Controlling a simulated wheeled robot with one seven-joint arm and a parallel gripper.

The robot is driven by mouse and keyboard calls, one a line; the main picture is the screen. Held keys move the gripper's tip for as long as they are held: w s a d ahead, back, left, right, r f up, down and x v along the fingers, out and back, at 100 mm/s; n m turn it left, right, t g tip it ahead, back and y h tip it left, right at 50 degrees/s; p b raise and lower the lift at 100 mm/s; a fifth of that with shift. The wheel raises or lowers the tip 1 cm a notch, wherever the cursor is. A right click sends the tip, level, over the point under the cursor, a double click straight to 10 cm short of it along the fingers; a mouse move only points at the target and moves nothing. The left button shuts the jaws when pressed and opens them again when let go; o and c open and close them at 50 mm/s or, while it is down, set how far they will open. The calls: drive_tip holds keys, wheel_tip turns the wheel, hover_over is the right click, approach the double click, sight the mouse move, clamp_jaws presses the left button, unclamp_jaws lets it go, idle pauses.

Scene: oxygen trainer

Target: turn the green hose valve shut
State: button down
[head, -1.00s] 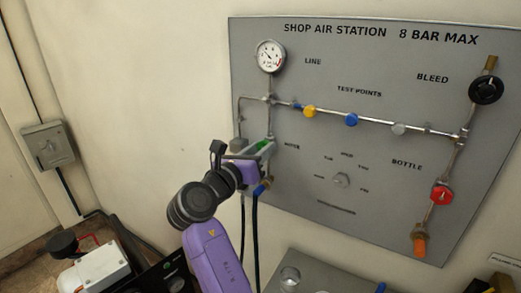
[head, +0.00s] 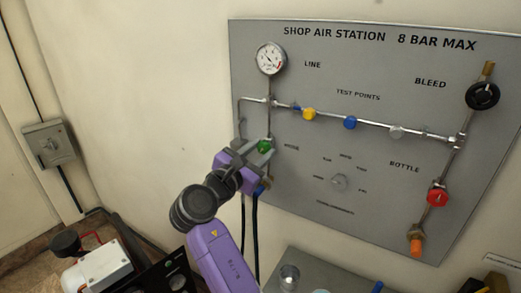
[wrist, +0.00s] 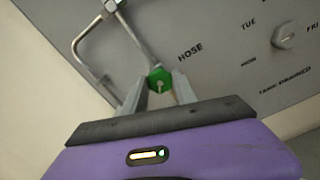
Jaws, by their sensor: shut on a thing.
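The green hose valve (head: 264,146) is a small green knob on the pipe at the left of the grey panel, below the line gauge. In the wrist view the green knob (wrist: 159,79) has a pale mark on its face and sits between my two grey fingers. My gripper (head: 258,151) is shut on the knob. It also shows at the bottom of the wrist view (wrist: 158,92). My purple arm reaches up to it from below and hides part of the pipe under the valve.
The grey panel (head: 310,180) carries a gauge (head: 270,58), yellow, blue and pale test points, a red bottle valve (head: 437,195) and a black bleed knob (head: 483,96). Dark hoses (head: 255,230) hang below my gripper. A grey wall box (head: 49,143) is at far left.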

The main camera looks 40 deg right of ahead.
drive_tip(key=m+b, duration=0.1)
drive_tip(key=m, duration=0.2)
drive_tip(key=shift+f+m, duration=0.1)
drive_tip(key=shift+m, duration=0.3)
drive_tip(key=m+b, duration=0.2)
drive_tip(key=m, duration=0.2)
drive_tip(key=shift+m, duration=0.3)
drive_tip(key=m+b, duration=0.2)
drive_tip(key=m, duration=0.1)
drive_tip(key=shift+f+m+b, duration=0.1)
drive_tip(key=shift+m+b, duration=0.2)
drive_tip(key=shift+b, duration=0.05)
drive_tip(key=m+b, duration=0.3)
drive_tip(key=m, duration=0.1)
drive_tip(key=shift+f+m+b, duration=0.1)
drive_tip(key=shift+m+b, duration=0.2)
drive_tip(key=shift+b, duration=0.1)
drive_tip(key=m+b, duration=0.7)
drive_tip(key=shift+f, duration=0.1)
drive_tip(key=m+b, duration=0.3)
drive_tip(key=shift+m+b, duration=0.75)
drive_tip(key=shift+m, duration=0.45)
drive_tip(key=shift+r, duration=0.2)
